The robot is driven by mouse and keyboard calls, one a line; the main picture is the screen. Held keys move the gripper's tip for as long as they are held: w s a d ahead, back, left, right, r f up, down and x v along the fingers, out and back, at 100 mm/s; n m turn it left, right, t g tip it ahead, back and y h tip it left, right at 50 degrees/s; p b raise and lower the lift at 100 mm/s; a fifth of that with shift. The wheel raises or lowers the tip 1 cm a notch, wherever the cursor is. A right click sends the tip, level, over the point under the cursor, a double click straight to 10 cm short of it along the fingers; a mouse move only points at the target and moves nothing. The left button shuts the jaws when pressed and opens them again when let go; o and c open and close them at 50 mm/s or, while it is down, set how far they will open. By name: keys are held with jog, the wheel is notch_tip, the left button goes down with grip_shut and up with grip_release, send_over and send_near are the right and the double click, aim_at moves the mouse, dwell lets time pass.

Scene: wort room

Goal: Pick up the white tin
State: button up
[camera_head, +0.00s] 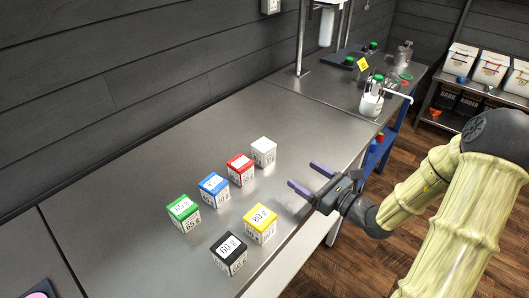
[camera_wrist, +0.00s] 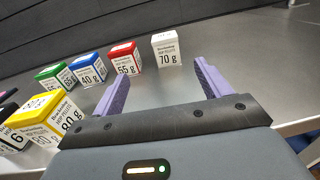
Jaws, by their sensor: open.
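The white tin (camera_head: 263,152) is a small box standing on the steel bench at the far end of a row of coloured tins. In the wrist view the white tin (camera_wrist: 166,48) is upright, its label reads 70 g, and it lies ahead of the fingers, in the gap between them. My gripper (camera_head: 305,178) is open and empty, with purple fingers, to the right of and nearer than the white tin. In the wrist view my gripper (camera_wrist: 160,84) has its fingers spread, apart from every tin.
A red tin (camera_head: 240,170) stands close beside the white one. A blue tin (camera_head: 214,189), green tin (camera_head: 184,214), yellow tin (camera_head: 260,223) and black tin (camera_head: 229,254) stand nearer. The bench (camera_head: 150,180) is clear behind the row.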

aim_at(270, 151)
jog(key=p+x, duration=0.1)
jog(key=x, duration=1)
jog(key=shift+w+d, duration=0.1)
jog(key=shift+w, duration=0.4)
jog(key=shift+a, duration=0.2)
jog(key=shift+w+a, duration=0.15)
jog(key=shift+w, duration=0.15)
jog(key=x, duration=0.4)
jog(key=shift+w+a+f+p, duration=0.15)
jog(key=shift+w+a+p, duration=0.05)
jog(key=shift+p, duration=0.15)
jog(key=shift+d, duration=0.1)
jog(key=shift+d, duration=0.1)
jog(key=shift+c, duration=0.5)
jog(key=c, duration=1)
